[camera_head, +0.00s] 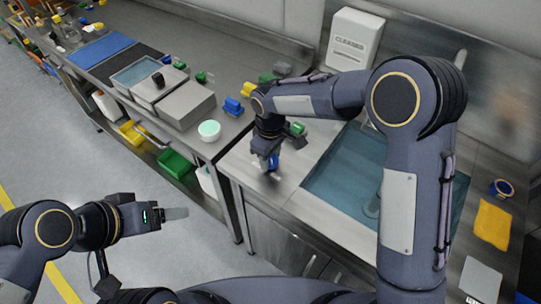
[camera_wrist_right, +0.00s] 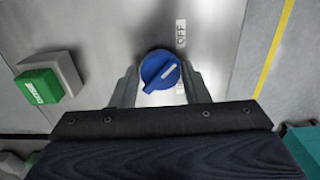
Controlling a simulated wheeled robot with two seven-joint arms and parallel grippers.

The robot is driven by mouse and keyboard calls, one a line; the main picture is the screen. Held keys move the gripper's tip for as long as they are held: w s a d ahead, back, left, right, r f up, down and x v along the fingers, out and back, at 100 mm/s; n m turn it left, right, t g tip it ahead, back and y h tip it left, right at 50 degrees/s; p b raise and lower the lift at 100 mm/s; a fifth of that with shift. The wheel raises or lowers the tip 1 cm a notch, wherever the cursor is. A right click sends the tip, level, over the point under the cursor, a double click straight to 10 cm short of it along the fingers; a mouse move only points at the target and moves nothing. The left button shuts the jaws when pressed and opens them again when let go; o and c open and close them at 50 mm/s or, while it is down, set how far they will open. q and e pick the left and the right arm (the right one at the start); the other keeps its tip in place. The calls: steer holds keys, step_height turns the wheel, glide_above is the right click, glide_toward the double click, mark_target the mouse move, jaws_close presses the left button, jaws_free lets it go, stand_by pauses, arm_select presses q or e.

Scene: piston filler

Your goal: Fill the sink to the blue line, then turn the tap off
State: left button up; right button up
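The sink (camera_head: 318,192) is right of centre in the head view and holds blue-green water; I cannot make out a blue line, and my right arm hides part of it. A blue knob (camera_head: 273,161) is on the counter's front left of the sink. My left gripper (camera_head: 175,213) is away from the counter over the floor, apparently empty.
A green button on a grey block (camera_wrist_right: 42,86) is beside the knob. A yellow cloth (camera_head: 492,224) lies right of the sink.

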mark_target(270, 159)
steer(key=o, duration=0.3)
step_height(270, 159, up, 8)
steer(key=shift+f, duration=0.2)
steer(key=shift+r, duration=0.1)
stand_by(0.5)
